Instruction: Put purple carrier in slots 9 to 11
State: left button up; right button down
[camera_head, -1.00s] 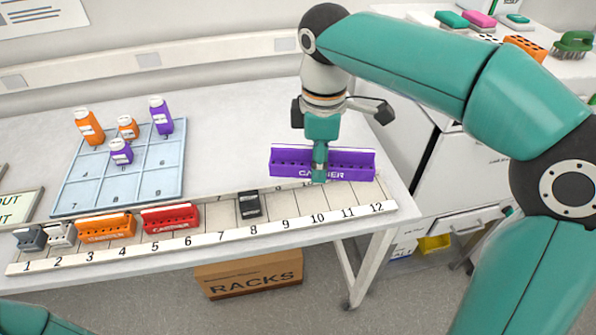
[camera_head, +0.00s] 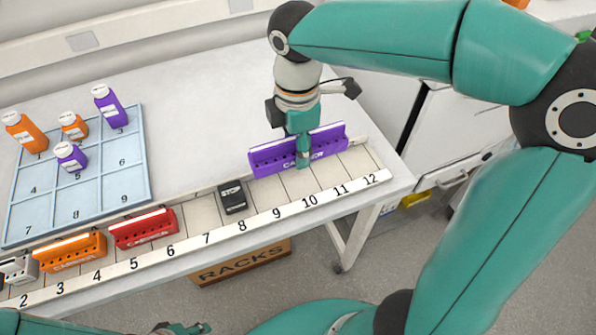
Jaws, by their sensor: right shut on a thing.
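The purple carrier (camera_head: 270,160) is a long holder with a row of holes and pale lettering on its front. My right gripper (camera_head: 303,160) is shut on its middle from above and hides part of the lettering. The carrier is upright, nearly parallel to the numbered rail (camera_head: 258,222), at the back of slots 9 to 11. I cannot tell whether its underside touches the rail. The strips of slots 9 to 11 in front of it are bare. My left gripper (camera_head: 182,328) shows only partly at the bottom edge; its fingers are unclear.
A black STOP block (camera_head: 232,197) stands in slot 8, left of the carrier. Red (camera_head: 143,229) and orange (camera_head: 70,252) carriers occupy lower slots. A blue grid tray (camera_head: 130,190) with orange and purple bottles lies at left. Slot 12 looks bare beside the table's right edge.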

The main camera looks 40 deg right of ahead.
aim_at(297, 182)
notch_tip(297, 182, down, 8)
jog(key=shift+f, duration=0.1)
dwell(0.4)
jog(key=shift+f+b, duration=0.1)
jog(key=shift+b, duration=0.25)
jog(key=c, duration=0.9)
grip_release()
notch_tip(297, 182, up, 12)
jog(key=shift+r+p, duration=0.15)
jog(key=shift+p, duration=0.45)
jog(key=shift+s, duration=0.1)
